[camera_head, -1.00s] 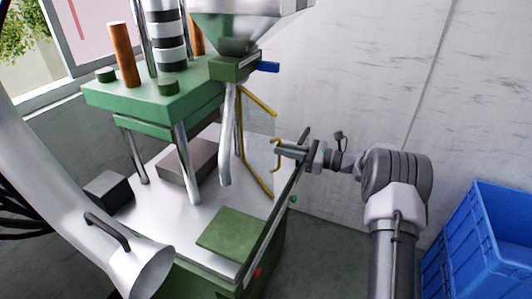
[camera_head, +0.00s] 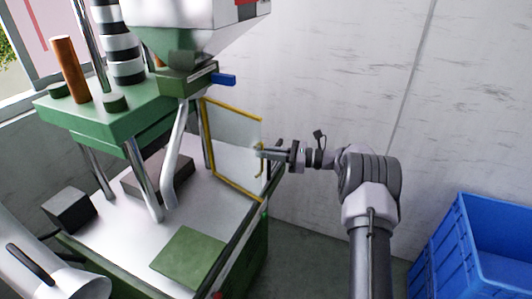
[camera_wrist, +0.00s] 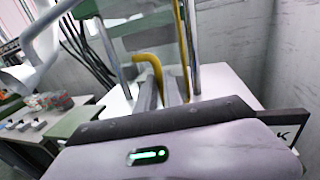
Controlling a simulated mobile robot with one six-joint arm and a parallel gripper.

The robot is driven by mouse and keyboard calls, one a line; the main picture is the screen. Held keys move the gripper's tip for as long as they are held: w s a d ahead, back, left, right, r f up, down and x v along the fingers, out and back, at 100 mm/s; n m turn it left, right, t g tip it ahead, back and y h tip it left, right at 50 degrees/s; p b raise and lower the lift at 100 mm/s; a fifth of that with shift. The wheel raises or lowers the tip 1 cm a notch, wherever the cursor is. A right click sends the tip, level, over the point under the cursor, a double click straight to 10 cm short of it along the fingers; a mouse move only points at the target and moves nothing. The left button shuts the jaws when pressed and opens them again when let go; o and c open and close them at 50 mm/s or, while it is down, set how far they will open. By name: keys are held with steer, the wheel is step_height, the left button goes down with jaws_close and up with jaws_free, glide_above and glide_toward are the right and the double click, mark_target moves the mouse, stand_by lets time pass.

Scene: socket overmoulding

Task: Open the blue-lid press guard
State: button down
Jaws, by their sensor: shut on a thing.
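The press guard (camera_head: 234,160) is a clear panel in a yellow frame on the right side of the green press (camera_head: 185,82). It stands upright above the pale press table, its panel facing the head camera broadly. My gripper (camera_head: 266,153) is shut on the yellow guard handle (camera_head: 261,168) at the panel's right edge. In the wrist view, the handle (camera_wrist: 149,60) curves down between the fingers of my gripper (camera_wrist: 161,92). The exact finger contact is small and partly hidden. No blue lid shows clearly, only a blue lever (camera_head: 224,79) below the hopper.
A bent metal pipe (camera_head: 178,155) runs down to the left of the guard. A green plate (camera_head: 189,254) lies on the press table (camera_head: 125,226). Blue crates (camera_head: 490,250) stand at the right. A grey wall is behind my arm, with open floor between press and crates.

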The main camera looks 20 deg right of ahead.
steer(key=shift+a, duration=0.15)
steer(key=c, duration=1.7)
jaws_free()
steer(key=shift+w+f, duration=0.1)
steer(key=shift+o, duration=1.1)
steer(key=shift+w+a, duration=0.15)
steer(key=p+v, duration=0.3)
steer(key=v, duration=1.4)
steer(key=shift+s+d, duration=0.25)
steer(key=shift+s, duration=0.05)
